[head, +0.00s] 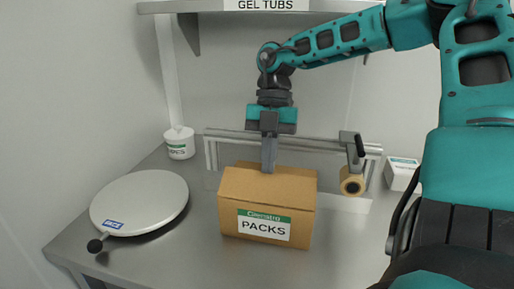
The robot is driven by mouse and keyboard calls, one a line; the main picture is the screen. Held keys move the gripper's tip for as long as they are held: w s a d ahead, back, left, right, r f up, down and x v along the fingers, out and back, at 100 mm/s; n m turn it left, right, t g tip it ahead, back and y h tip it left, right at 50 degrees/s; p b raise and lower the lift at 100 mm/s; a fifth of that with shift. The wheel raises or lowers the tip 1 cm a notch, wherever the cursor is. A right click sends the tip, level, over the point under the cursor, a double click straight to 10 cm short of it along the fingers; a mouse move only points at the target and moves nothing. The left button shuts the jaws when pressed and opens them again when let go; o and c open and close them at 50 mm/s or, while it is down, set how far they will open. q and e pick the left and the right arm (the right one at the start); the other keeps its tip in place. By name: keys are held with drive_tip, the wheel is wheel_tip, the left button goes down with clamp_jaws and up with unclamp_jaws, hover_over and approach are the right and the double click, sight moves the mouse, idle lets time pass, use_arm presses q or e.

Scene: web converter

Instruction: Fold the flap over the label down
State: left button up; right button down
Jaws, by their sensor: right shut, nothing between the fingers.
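A cardboard box (229,220) stands on the metal bench, with a white and green label (264,226) reading "PACKS" on its front face. A flap (245,186) on the label side slopes over the top of the box. I cannot tell from here whether it lies fully flat. My right gripper (268,170) points down at the top of the box, near its middle. It is shut and holds nothing. Its fingertips are at the top of the box, and I cannot tell whether they touch it. My left gripper is not in view.
A round white turntable (142,198) with a black knob lies left of the box. A rail frame (330,143) with a tape roll (352,182) stands close behind. A white tub (179,143) and a small white carton (401,173) stand farther back. A shelf (185,7) hangs above.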

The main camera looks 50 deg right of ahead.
drive_tip(key=d+f+y, duration=0.1)
drive_tip(key=f+g+y+b, duration=0.1)
drive_tip(key=y, duration=0.1)
drive_tip(key=shift+w+d+f, duration=0.15)
drive_tip(key=shift+w+d, duration=0.15)
drive_tip(key=shift+d, duration=0.1)
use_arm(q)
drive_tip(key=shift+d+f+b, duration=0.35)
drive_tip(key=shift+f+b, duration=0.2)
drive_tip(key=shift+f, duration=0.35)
use_arm(e)
drive_tip(key=shift+w+d+f+g, duration=0.1)
drive_tip(key=shift+d+f+g, duration=0.1)
drive_tip(key=shift+f+g, duration=0.1)
drive_tip(key=shift+a+r, duration=0.1)
